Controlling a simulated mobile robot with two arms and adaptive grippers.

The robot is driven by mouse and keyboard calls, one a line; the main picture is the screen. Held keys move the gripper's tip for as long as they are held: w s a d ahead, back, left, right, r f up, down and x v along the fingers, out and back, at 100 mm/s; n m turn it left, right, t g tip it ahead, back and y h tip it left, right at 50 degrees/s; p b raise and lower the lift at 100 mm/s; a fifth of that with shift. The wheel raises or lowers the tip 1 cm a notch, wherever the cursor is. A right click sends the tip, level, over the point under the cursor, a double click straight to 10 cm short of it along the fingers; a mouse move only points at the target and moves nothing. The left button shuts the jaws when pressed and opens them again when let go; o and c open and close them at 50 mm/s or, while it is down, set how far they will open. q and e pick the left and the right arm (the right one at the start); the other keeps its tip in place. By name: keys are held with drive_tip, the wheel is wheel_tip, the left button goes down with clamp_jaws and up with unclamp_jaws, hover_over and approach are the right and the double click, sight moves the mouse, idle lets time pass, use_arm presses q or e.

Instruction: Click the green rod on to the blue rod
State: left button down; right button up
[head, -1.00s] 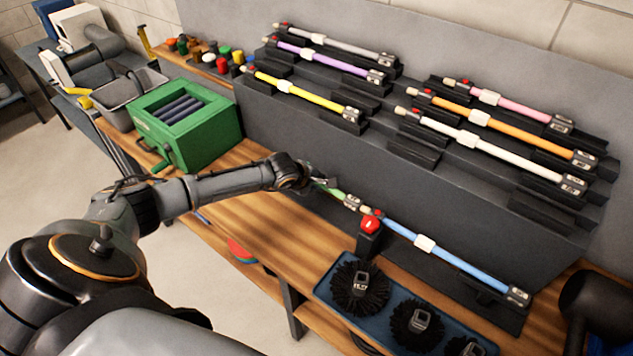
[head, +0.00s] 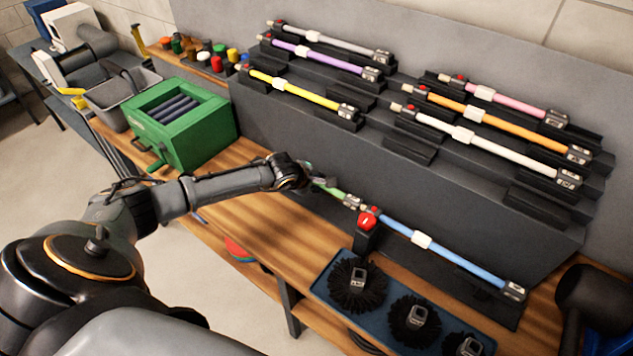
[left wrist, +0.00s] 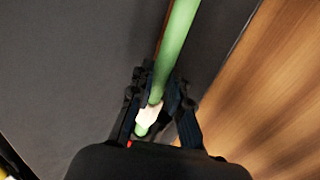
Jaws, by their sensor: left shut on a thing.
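My left gripper (head: 314,182) is shut on the green rod (head: 336,193) and holds it above the bench, in front of the dark rack. In the left wrist view the green rod (left wrist: 176,45) runs up between the fingers (left wrist: 160,108), with a white collar (left wrist: 151,115) at the grip. The rod's grey end fitting (head: 352,201) points at the near end of the blue rod (head: 455,258). The blue rod lies in a dark holder beside a red knob (head: 367,218). Whether the two ends touch cannot be told. My right gripper is not in view.
Several coloured rods, such as the yellow one (head: 290,88) and the white one (head: 480,143), lie on the stepped rack (head: 400,145). A green box (head: 183,130) stands left on the bench. A blue tray (head: 322,290) with round black brushes lies in front.

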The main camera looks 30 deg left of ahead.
use_arm(q)
drive_tip(key=shift+d, duration=0.8)
drive_tip(key=c, duration=1.2)
unclamp_jaws()
drive_tip(key=shift+s, duration=0.1)
